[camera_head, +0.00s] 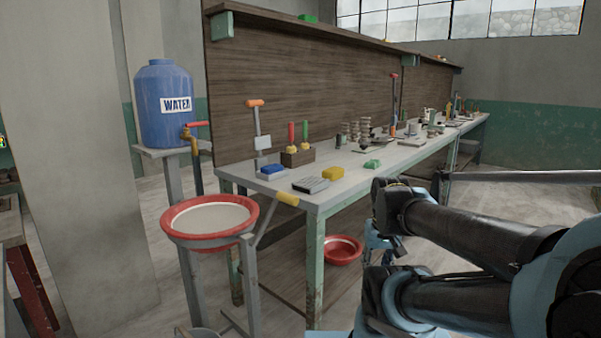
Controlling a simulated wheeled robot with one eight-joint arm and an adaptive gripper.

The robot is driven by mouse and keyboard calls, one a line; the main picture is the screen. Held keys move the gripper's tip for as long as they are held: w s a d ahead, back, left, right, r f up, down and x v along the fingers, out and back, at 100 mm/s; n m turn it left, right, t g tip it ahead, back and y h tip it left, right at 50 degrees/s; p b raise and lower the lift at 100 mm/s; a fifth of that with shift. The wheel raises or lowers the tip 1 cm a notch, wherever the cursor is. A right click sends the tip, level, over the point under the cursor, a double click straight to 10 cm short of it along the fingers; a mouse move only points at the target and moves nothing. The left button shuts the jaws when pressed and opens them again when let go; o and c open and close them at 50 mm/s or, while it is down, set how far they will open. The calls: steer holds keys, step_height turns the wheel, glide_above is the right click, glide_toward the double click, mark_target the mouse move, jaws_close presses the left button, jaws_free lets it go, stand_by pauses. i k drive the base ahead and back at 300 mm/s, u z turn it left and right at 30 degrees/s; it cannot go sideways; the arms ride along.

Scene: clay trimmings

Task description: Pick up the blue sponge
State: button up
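The blue sponge (271,169) lies flat at the near left end of the long workbench (330,204). It sits left of a grey ribbed block (310,185) and in front of a small wooden holder (298,157). My arm reaches in from the right edge of the view, well to the right of the sponge and off the bench's front side. My gripper's fingers cannot be made out, so I cannot tell whether they are open or shut. Nothing covers the sponge from this view.
A yellow block (333,174) and a green block (372,164) lie on the bench. A red-rimmed basin (163,222) on a stand and a blue water barrel (168,104) stand left of it. A red bowl (343,257) sits on the floor. Tools crowd the bench's far part.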

mark_target(275, 168)
steer(key=z, duration=0.1)
steer(key=k, duration=1.15)
steer(key=u, duration=0.55)
steer(key=i, duration=1)
